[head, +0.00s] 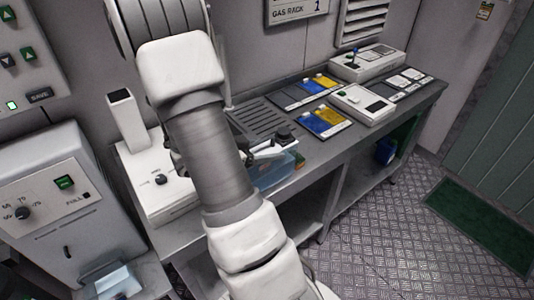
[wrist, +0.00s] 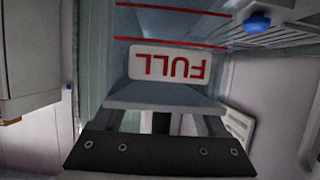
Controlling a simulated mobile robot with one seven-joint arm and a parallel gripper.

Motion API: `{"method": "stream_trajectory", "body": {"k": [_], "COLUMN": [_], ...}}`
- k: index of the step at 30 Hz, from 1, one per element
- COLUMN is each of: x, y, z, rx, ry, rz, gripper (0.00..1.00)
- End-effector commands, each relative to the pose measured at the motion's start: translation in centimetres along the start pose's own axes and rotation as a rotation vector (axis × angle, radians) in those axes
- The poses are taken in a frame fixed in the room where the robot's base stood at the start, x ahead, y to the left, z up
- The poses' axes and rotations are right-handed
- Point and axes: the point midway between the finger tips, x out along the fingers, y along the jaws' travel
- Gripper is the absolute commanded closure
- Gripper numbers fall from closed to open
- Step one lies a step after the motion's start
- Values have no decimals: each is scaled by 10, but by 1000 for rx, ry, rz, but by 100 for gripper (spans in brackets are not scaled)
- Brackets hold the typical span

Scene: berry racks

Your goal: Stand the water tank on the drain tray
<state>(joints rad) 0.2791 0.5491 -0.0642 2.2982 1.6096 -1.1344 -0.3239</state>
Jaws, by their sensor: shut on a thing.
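The water tank (head: 278,172) is a translucent blue container, seen in the head view just right of my arm at the bench's front edge. My arm hides much of it. In the wrist view the tank (wrist: 165,28) fills the upper middle, with red lines and an upside-down FULL label. My gripper (wrist: 163,98) is shut on the tank just below that label. The drain tray (head: 258,117) appears to be the dark slotted panel on the bench, behind the tank. I cannot tell whether the tank touches the bench.
White machines (head: 155,180) stand left of my arm. Blue and yellow packs (head: 327,121) and a white scale-like box (head: 362,104) lie on the bench to the right. A lower shelf is below the bench. The patterned floor (head: 400,235) at right is open, with a green mat (head: 480,225).

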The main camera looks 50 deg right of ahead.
Motion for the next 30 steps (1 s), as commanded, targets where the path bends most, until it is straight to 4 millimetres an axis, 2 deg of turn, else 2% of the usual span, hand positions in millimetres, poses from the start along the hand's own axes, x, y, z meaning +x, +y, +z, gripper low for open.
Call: {"method": "stream_trajectory", "body": {"k": [2, 14, 15, 18, 27, 30], "x": [4, 5, 5, 5, 4, -7], "y": [0, 0, 0, 0, 0, -1], "z": [7, 11, 11, 11, 7, 7], "rx": [1, 2, 1, 1, 3, 2], "ry": [4, 4, 0, 0, 1, 0], "rz": [1, -1, -1, -1, 0, -4], "gripper": [100, 100, 18, 0, 0, 0]}}
